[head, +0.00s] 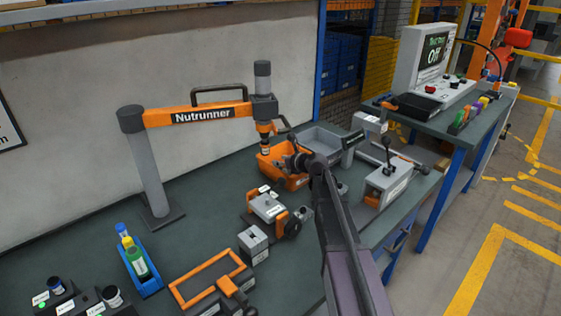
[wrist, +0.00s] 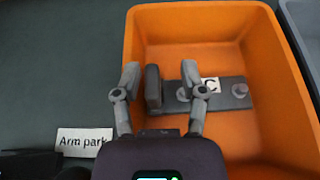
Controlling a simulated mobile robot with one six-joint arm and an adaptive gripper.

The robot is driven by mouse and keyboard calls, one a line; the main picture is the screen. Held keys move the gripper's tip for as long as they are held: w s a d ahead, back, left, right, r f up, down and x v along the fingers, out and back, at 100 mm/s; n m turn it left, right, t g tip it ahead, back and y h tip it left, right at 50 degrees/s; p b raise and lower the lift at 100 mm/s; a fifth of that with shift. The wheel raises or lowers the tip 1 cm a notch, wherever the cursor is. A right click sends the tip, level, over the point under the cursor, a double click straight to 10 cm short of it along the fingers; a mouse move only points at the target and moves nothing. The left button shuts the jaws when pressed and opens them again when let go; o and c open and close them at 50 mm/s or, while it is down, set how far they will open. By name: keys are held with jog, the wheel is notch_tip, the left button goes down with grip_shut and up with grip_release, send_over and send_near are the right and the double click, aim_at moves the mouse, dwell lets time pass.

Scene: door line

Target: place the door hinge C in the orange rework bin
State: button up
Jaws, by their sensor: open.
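The orange rework bin (wrist: 190,24) fills the right of the wrist view. My gripper (wrist: 160,76) is open over the bin. Its fingers are on either side of the upright leaf with gaps; the right one overlaps the hinge plate in view.
The nutrunner arm (head: 200,114) reaches over the bin's left side. A grey bin (head: 322,138) stands behind right. A grey clamp fixture (head: 388,187) is to the right.

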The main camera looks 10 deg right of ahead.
jog(key=shift+r, duration=0.15)
jog(key=shift+s+r+p, duration=0.15)
jog(key=shift+r+p, duration=0.5)
jog(key=shift+p, duration=0.1)
jog(key=p+v, duration=0.4)
jog(key=v, duration=0.7)
jog(key=shift+s+d, duration=0.25)
jog(key=shift+d, duration=0.05)
jog(key=shift+s+f, duration=0.1)
jog(key=shift+f, duration=0.05)
